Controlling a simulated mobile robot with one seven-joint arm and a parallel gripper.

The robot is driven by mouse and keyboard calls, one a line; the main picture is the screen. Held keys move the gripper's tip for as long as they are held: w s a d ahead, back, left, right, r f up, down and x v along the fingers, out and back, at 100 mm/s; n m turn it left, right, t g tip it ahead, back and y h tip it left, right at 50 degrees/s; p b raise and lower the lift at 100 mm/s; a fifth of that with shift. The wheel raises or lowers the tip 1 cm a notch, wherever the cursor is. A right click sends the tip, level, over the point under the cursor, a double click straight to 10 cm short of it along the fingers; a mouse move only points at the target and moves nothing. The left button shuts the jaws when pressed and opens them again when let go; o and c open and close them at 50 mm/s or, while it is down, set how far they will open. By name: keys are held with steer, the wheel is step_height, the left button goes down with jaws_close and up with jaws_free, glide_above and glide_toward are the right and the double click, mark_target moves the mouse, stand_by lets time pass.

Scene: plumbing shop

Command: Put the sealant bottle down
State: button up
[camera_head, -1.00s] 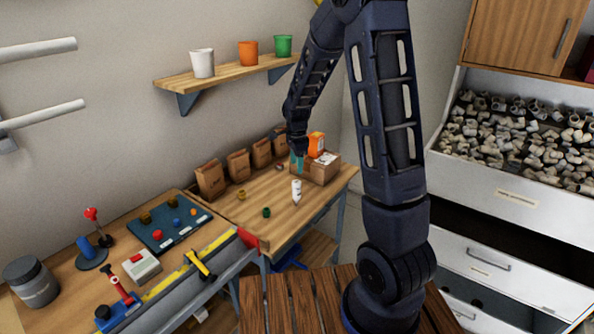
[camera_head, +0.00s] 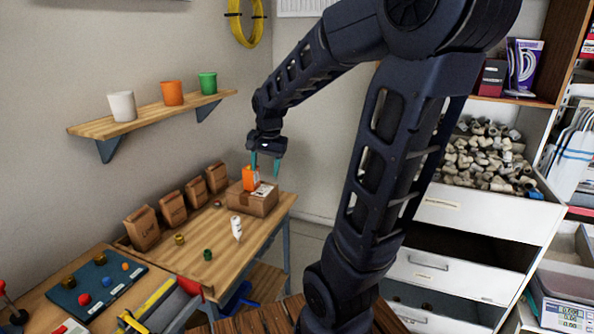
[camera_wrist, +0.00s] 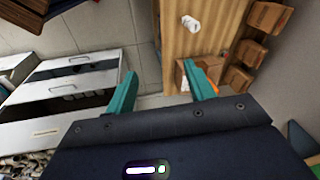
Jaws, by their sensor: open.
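An orange container (camera_head: 249,181) stands on a cardboard box (camera_head: 262,206) near the far end of the wooden workbench. A white bottle with a narrow tip (camera_head: 236,227) is on the bench in front of the box. It also shows in the wrist view (camera_wrist: 190,23). I cannot tell for sure which one is the sealant bottle. My gripper (camera_head: 266,163) is open and empty above the box, its teal fingers spread over and beside the orange container. In the wrist view, the right finger partly hides the orange container (camera_wrist: 205,83).
Several brown paper bags (camera_head: 172,208) line the wall side of the bench. Small yellow (camera_head: 179,239) and green (camera_head: 208,255) fittings lie on it. A shelf (camera_head: 150,115) with cups hangs above. Drawers with white fittings (camera_head: 478,155) stand at right. The bench's front half has bare wood.

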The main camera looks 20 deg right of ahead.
steer(key=s+d+r+n+t, duration=0.1)
steer(key=s+d+r+n, duration=0.1)
steer(key=s, duration=0.5)
steer(key=s+d+r+n+t, duration=0.1)
steer(key=s+d+r+n, duration=0.1)
steer(key=s+n, duration=0.3)
steer(key=shift+s+d+r+h, duration=0.2)
steer(key=shift+s+r+h, duration=0.1)
steer(key=shift+s, duration=1.15)
